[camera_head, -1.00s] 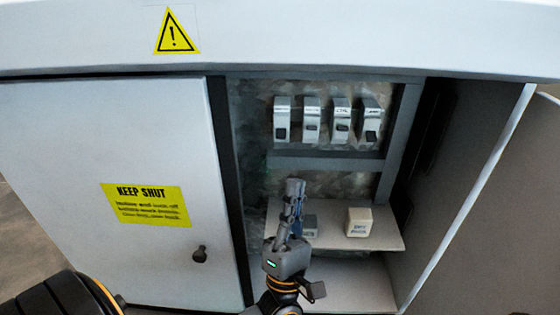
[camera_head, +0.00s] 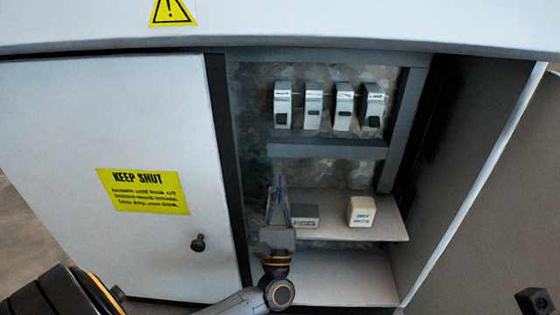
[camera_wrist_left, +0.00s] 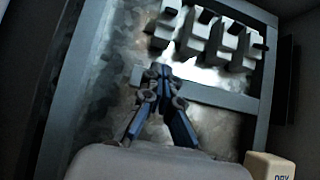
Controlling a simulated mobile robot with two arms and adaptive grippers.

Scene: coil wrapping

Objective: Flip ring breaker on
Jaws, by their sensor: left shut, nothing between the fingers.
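Several white breakers stand in a row high in the open cabinet: a leftmost one (camera_head: 283,105), two middle ones (camera_head: 313,106) (camera_head: 344,107) and a rightmost one (camera_head: 373,108). Each has a dark part on its front. Their labels are too small to read, so I cannot tell which is the ring breaker. My left gripper (camera_head: 277,190) is shut and empty, pointing up, below the leftmost breaker and apart from it. In the left wrist view its closed fingertips (camera_wrist_left: 158,76) are below and left of the breaker row (camera_wrist_left: 205,38).
A grey rail (camera_head: 328,150) runs under the breakers. On the shelf (camera_head: 375,232) below sit a grey labelled block (camera_head: 304,214) and a cream labelled block (camera_head: 361,211). The left door (camera_head: 100,110) is closed, with a "KEEP SHUT" sign. The right door (camera_head: 490,200) stands open.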

